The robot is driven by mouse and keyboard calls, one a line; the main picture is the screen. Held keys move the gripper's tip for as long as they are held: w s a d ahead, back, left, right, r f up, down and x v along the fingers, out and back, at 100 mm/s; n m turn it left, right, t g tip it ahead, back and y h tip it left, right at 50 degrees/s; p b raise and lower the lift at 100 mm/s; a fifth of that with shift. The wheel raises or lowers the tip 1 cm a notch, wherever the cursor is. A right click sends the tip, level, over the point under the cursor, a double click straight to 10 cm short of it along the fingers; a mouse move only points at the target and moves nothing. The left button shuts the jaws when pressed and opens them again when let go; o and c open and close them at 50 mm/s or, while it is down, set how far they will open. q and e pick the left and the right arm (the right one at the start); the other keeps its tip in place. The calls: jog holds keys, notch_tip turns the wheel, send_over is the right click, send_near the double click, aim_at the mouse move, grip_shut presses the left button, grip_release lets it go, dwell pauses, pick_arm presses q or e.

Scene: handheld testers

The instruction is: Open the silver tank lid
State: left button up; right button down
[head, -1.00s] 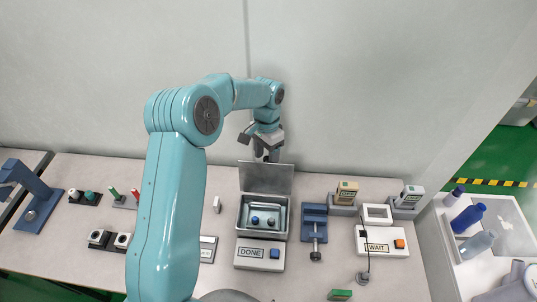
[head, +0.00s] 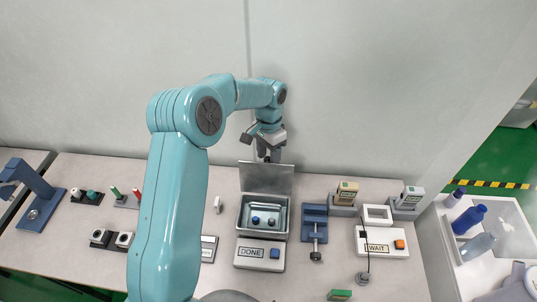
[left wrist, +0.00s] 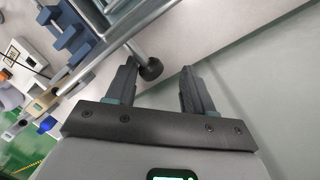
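The silver tank (head: 241,217) stands at the middle of the bench, with a dark blue and a grey round item inside. Its lid (head: 266,179) stands up at the tank's back edge, and the tank is open. My left gripper (head: 267,157) is just behind and above the lid's top edge, pointing down. My right gripper is not in view.
A DONE box (head: 259,254) with a blue button sits before the tank. A blue clamp-like fixture (head: 314,224) stands to its right, and a WAIT box (head: 381,242) further right. A white bin (head: 452,262) with bottles is at far right. The wall is close behind.

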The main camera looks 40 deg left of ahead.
pick_arm(q)
notch_tip(320, 180, up, 16)
jog(key=w+a, duration=0.1)
jog(key=w, duration=0.1)
dwell(0.4)
jog(key=shift+s, duration=0.1)
dwell(0.4)
